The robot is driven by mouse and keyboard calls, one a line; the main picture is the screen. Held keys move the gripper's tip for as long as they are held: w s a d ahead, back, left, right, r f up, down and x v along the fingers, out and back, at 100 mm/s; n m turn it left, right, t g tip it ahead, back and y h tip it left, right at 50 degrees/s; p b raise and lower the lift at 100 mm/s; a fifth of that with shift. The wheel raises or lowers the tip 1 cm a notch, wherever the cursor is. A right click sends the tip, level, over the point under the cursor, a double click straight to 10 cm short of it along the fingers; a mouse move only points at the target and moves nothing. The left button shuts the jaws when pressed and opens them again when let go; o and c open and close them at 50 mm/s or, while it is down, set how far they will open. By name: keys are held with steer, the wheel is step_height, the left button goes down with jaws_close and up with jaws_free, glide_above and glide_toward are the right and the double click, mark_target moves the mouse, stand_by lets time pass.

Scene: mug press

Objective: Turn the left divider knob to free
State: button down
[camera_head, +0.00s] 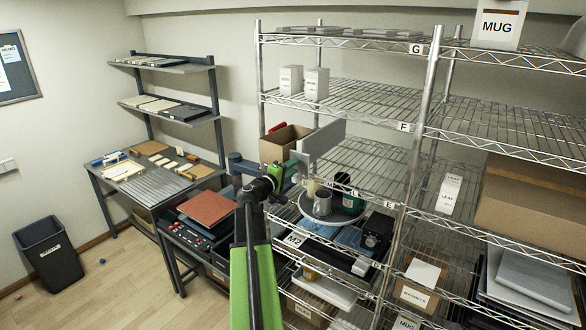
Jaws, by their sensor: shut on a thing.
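A grey upright divider panel (322,142) stands at the left part of the middle shelf, beside a brown cardboard box. My gripper (298,168) is at the panel's lower front corner, at the end of my green and black arm. It is shut on the small knob there, which the jaws mostly hide. The knob's markings and which way it points are too small to tell.
A round tray (322,218) with a grey mug (322,202) and a dark green canister (352,201) is just right of and below my gripper. A shelf post (425,110) rises to the right.

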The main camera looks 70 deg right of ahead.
stand_by(0.3)
steer(key=c, duration=1.1)
jaws_free()
steer(key=v, duration=1.7)
steer(key=shift+a, duration=0.25)
